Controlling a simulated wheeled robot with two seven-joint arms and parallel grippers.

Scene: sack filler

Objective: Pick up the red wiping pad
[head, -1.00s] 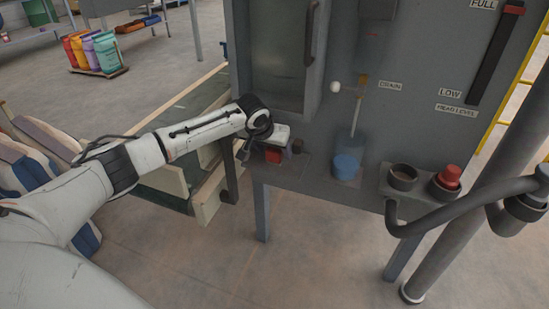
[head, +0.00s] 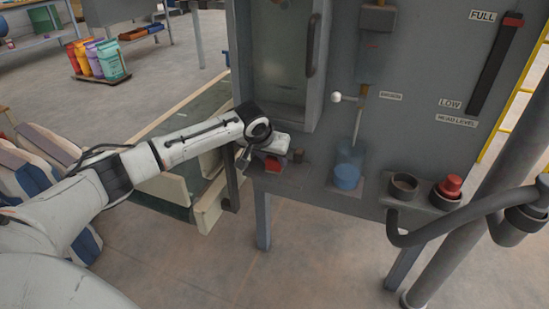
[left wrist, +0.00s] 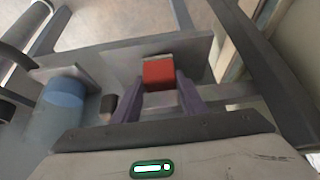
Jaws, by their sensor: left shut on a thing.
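The red wiping pad (head: 272,166) is a small red block at the small grey ledge on the machine's front, left of the blue cup. It also shows in the left wrist view (left wrist: 159,75), between two purple-grey fingers. My left gripper (left wrist: 160,92) is shut on the pad, with a finger on each side. In the head view my left gripper (head: 277,155) reaches down over the ledge and hides part of the pad. I cannot tell whether the pad touches the ledge. My right gripper is not in view.
A blue cup (head: 347,177) stands to the right on its own ledge, under the drain lever (head: 336,97). A door handle (head: 311,46) juts out above. The floor in front is clear.

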